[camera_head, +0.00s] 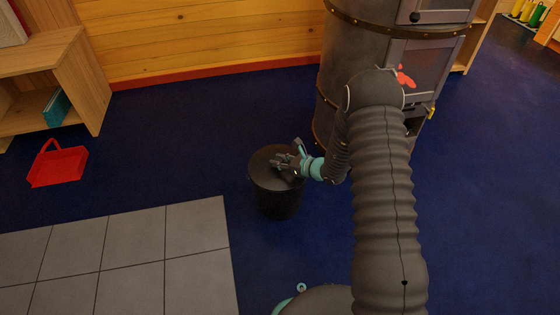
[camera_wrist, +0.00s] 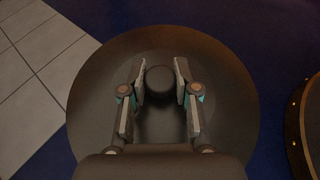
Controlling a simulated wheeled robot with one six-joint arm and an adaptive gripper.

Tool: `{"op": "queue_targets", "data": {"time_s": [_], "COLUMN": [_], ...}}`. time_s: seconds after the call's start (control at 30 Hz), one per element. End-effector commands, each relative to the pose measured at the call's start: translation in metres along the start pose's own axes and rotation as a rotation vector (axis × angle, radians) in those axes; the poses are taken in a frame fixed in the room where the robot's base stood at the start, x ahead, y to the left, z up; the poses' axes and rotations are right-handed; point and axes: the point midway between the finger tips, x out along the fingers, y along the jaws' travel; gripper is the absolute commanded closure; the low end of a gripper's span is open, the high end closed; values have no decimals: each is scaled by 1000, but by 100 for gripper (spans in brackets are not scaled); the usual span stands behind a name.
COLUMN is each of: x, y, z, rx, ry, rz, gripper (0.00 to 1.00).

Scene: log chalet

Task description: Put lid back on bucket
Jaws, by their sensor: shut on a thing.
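The dark bucket (camera_head: 279,204) stands upright on the blue floor, near the middle of the head view. The dark round lid (camera_head: 261,160) is at the bucket's top and covers its mouth. I cannot tell whether it rests fully on the rim or sits slightly above it. My gripper (camera_head: 287,165) is over the lid and shut on its knob. In the wrist view the lid (camera_wrist: 95,95) fills the middle as a wide disc, with the round knob (camera_wrist: 159,84) between the two fingers of my gripper (camera_wrist: 161,65). The lid hides the bucket there.
A dark metal stove (camera_head: 350,55) stands close behind and right of the bucket. A red basket (camera_head: 57,168) lies at the left by a wooden shelf (camera_head: 85,80). Grey tiles (camera_head: 190,245) cover the floor at lower left. Blue floor is clear around the bucket's left side.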

Motion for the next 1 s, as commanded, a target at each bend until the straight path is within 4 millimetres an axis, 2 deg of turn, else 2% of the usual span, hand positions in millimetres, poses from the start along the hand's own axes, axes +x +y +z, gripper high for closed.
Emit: {"op": "queue_targets", "data": {"time_s": [0.07, 0.1, 0.2, 0.5, 0.63, 0.77, 1.0], "x": [1, 1, 1, 0, -7, -26, -74], "y": [0, 0, 0, 0, -1, -1, -2], "z": [-1, -1, -1, -2, -2, -1, -1], "rx": [-1, -1, -1, 1, 1, 1, 1], "ry": [-1, -1, -1, 1, 1, 1, -1], "rz": [0, 0, 0, 0, -2, -3, -4], "gripper": [100, 67, 42, 41, 41, 41, 41]}}
